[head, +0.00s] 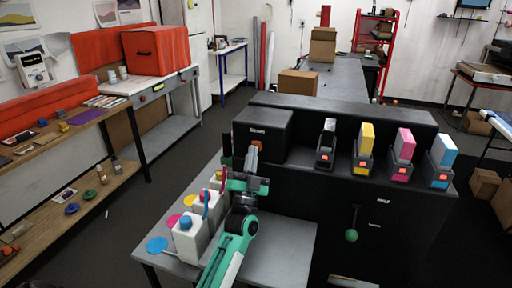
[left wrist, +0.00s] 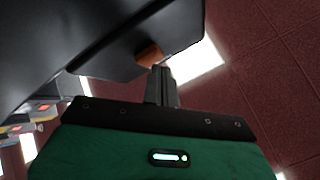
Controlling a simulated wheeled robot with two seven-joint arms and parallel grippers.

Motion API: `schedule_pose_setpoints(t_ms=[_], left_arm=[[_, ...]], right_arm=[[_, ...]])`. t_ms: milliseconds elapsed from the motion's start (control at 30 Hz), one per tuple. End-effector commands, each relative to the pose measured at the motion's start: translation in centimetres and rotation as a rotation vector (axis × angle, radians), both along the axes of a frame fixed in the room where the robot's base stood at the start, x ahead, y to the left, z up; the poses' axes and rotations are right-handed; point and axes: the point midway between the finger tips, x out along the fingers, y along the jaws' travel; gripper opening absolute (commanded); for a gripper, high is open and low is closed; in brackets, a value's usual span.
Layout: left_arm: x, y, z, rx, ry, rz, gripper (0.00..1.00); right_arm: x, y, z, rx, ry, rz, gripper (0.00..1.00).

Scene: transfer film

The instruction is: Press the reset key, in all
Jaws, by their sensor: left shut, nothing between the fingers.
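An orange key (head: 257,146) sits on the front of a black box-shaped housing (head: 264,127) on the printer; I take it as the reset key. It also shows in the left wrist view (left wrist: 150,54). My left gripper (head: 252,153) is shut and empty, its fingertips right at the lower edge of the key. In the left wrist view, the shut fingers (left wrist: 161,84) point at the key and partly cover it. Whether they touch it I cannot tell. My right gripper is not in view.
Black, yellow (head: 366,138), magenta (head: 404,145) and cyan (head: 443,152) cartridges stand in a row on the black printer (head: 405,215). White bottles (head: 190,240) with coloured caps and discs stand on the grey table (head: 283,255) beside my left arm. A green-knobbed lever (head: 351,235) hangs on the printer front.

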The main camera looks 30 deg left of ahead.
Motion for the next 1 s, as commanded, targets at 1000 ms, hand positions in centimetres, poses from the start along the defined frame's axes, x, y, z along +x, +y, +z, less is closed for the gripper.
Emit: schedule_pose_setpoints(t_ms=[1000], left_arm=[[0.79, 0.20, -0.01, -0.001, 0.000, -0.001, 0.00]], right_arm=[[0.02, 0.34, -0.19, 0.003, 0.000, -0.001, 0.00]])
